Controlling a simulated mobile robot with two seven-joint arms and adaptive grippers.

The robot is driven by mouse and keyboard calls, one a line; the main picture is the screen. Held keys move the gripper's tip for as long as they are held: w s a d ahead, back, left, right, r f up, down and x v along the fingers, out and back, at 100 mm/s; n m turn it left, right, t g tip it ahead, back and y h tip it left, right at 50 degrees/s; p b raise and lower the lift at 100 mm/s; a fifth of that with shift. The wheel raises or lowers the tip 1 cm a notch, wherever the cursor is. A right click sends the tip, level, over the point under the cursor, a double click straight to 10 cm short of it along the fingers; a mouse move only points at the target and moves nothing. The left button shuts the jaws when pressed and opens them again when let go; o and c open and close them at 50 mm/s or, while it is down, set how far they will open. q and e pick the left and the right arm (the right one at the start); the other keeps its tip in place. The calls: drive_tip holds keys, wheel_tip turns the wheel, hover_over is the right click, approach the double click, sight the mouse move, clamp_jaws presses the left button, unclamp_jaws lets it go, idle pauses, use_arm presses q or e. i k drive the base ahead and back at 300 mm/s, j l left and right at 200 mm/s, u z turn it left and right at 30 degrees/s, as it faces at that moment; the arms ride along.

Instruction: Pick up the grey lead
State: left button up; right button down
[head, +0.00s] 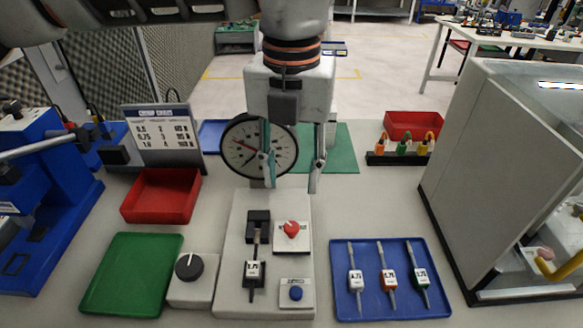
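A blue tray (343,308) at the front right holds three tagged leads, side by side and apart. The left one, pale grey (355,281), has a white tag; the middle one has orange (388,280) and the right one green (421,278). My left gripper (291,182) points down, open and empty, above the back of the tester and in front of part of the round dial (243,152). It is behind and left of the blue tray. My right gripper is not in view.
A red bin (160,196), green tray (130,275) and knob box (192,280) stand left of the tester. A large grey cabinet (480,170) bounds the right side. A black rack with colored plugs (403,158) and another red bin (412,125) stand behind.

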sight(253, 272)
drive_tip(key=k, duration=1.5)
